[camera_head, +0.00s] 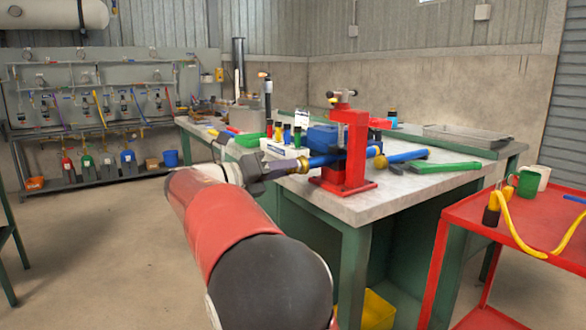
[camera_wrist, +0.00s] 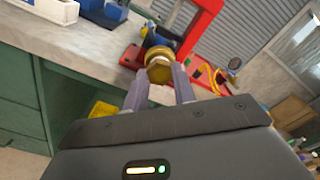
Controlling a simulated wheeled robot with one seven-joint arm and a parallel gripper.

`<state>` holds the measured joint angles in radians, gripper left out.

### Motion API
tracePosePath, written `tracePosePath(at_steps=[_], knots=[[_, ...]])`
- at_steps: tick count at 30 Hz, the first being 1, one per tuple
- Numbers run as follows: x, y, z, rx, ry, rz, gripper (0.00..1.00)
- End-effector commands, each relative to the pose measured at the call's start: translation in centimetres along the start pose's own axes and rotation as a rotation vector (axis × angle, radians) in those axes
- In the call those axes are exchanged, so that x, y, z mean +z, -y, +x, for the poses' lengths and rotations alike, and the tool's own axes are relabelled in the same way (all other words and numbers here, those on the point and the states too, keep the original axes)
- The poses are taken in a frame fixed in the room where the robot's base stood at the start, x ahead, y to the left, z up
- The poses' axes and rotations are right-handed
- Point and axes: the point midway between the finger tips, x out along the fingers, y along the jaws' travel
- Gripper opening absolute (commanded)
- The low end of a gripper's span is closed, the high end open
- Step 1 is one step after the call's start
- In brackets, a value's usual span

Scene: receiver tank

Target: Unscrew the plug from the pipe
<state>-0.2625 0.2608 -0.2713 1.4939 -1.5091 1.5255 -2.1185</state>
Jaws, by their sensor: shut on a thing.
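A brass plug (camera_wrist: 159,70) sits on the near end of a blue pipe (camera_head: 326,158), facing my wrist camera. The pipe lies roughly level and is clamped in a red vise (camera_head: 347,150) on the workbench. My gripper (camera_wrist: 160,82) is in line with the pipe end, with its two fingers on either side of the plug and shut on it. In the head view my gripper (camera_head: 298,164) reaches the pipe's left end, where the plug is mostly hidden. The thread between plug and pipe cannot be made out.
The workbench (camera_head: 335,203) holds a white bin with coloured-handled items (camera_head: 284,149), a green-handled tool (camera_head: 445,168) and a metal tray (camera_head: 468,136). A red cart (camera_head: 465,215) stands at right. The floor left of the bench is clear.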

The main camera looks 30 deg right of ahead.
Motion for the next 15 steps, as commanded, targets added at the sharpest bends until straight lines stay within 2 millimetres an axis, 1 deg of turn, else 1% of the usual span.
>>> tracePosePath(at_steps=[1, 3, 8, 9, 14, 15], knots=[[-0.01, -0.05, -0.05, 0.001, 0.000, -0.065, 0.00], [-0.02, -0.05, -0.05, 0.001, 0.000, -0.112, 0.00], [-0.02, -0.06, -0.05, 0.001, 0.000, -0.115, 0.00], [-0.02, -0.06, -0.05, 0.001, 0.000, -0.115, 0.29], [-0.02, -0.05, -0.04, 0.001, 0.000, -0.113, 0.50], [-0.02, -0.05, -0.04, 0.001, 0.000, -0.113, 0.52]])
